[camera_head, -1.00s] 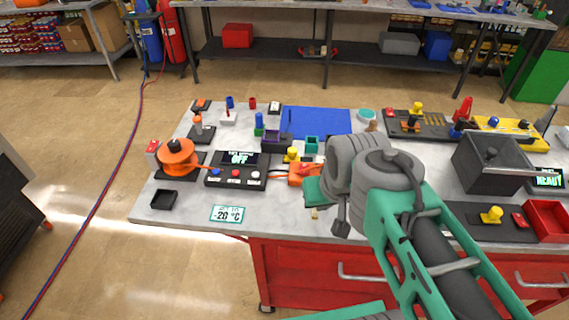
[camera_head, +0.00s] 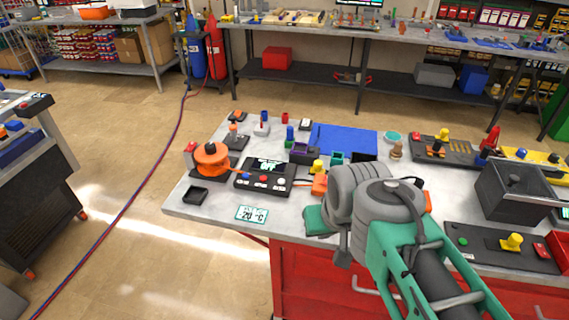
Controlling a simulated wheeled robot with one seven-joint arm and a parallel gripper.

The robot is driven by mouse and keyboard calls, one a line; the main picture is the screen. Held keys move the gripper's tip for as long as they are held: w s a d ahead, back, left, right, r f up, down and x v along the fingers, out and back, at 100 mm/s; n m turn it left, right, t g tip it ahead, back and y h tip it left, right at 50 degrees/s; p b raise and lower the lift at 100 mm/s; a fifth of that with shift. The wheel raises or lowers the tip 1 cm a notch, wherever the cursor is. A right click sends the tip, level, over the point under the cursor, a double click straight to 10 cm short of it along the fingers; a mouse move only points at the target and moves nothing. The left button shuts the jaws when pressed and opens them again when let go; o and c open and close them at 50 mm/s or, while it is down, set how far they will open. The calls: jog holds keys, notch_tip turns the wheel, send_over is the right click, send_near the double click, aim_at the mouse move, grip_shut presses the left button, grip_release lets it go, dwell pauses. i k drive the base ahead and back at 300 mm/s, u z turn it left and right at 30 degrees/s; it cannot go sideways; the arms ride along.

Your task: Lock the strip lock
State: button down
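I cannot tell for sure which part is the strip lock. A dark strip (camera_head: 443,151) with a yellow knob and an orange-and-black piece lies at the table's back right. A dark panel (camera_head: 483,249) with a green button, a yellow knob (camera_head: 511,242) and a red button lies at the front right. My gripper (camera_head: 318,220) shows only as a green part over the table's front edge, left of that panel and apart from it. My grey wrist hides the rest, including its fingers, so its opening and any contents do not show.
The bench (camera_head: 292,232) is crowded. An orange reel (camera_head: 211,158), a black control box (camera_head: 265,178) and a blue mat (camera_head: 343,140) are on the left and middle.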

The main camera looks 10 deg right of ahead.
aim_at(318, 164)
jog(key=u, duration=2.9)
jog(key=k, duration=0.9)
jog(key=z, duration=0.95)
jog(key=i, duration=1)
